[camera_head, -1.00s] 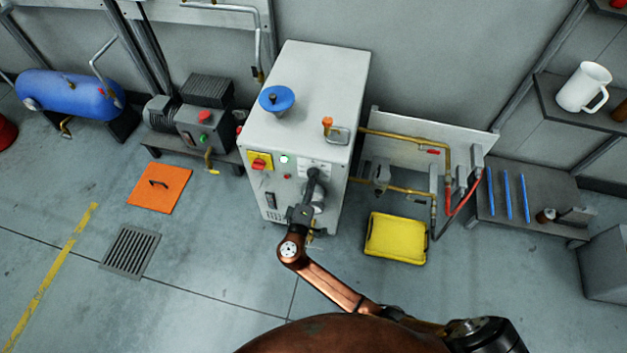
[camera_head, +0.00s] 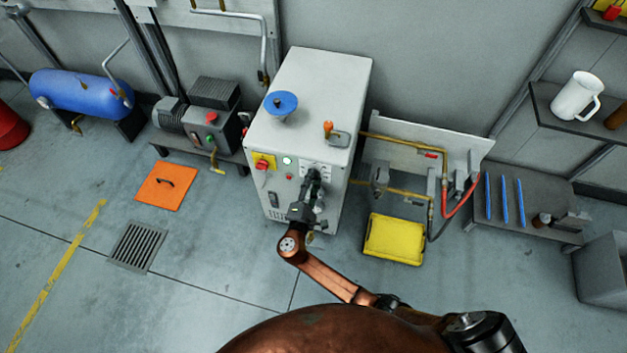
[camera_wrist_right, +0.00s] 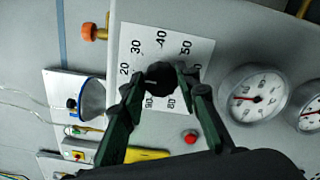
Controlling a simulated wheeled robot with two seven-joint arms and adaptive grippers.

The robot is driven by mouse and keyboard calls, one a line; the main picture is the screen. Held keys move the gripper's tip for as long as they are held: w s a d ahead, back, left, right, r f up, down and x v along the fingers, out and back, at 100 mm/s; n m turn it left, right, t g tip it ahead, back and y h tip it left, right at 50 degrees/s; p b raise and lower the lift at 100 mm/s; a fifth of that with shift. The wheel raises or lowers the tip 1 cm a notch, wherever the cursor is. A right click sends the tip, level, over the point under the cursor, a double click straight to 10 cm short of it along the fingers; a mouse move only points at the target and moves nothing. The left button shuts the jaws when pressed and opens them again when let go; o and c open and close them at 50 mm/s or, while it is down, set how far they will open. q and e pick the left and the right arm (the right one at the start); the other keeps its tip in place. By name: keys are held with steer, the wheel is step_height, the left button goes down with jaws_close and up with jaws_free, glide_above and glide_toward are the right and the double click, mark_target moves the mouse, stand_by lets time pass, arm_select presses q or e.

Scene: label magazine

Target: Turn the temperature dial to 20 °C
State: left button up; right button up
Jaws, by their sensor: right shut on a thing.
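The temperature dial (camera_wrist_right: 160,75) is a small black knob on a white scale plate (camera_wrist_right: 202,52) in the right wrist view. The plate carries numbers such as 20, 30, 40, 50, 80 and 90, with 20 at the left. My right gripper (camera_wrist_right: 161,82) has its fingers on both sides of the knob and is shut on it. The dial's pointer setting is too small to read surely. In the head view my right gripper (camera_head: 314,180) is at the front of the white cabinet (camera_head: 318,75) and covers the dial. My left gripper is not in view.
A red button (camera_wrist_right: 190,136) and round gauges (camera_wrist_right: 253,94) are close to the dial. A yellow switch plate (camera_head: 262,163) is on the cabinet's front. A yellow tray (camera_head: 394,259) lies on the floor at right.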

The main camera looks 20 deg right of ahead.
steer(key=shift+f, duration=0.1)
stand_by(0.3)
steer(key=o, duration=1.2)
steer(key=shift+c, duration=0.2)
steer(key=v, duration=1.2)
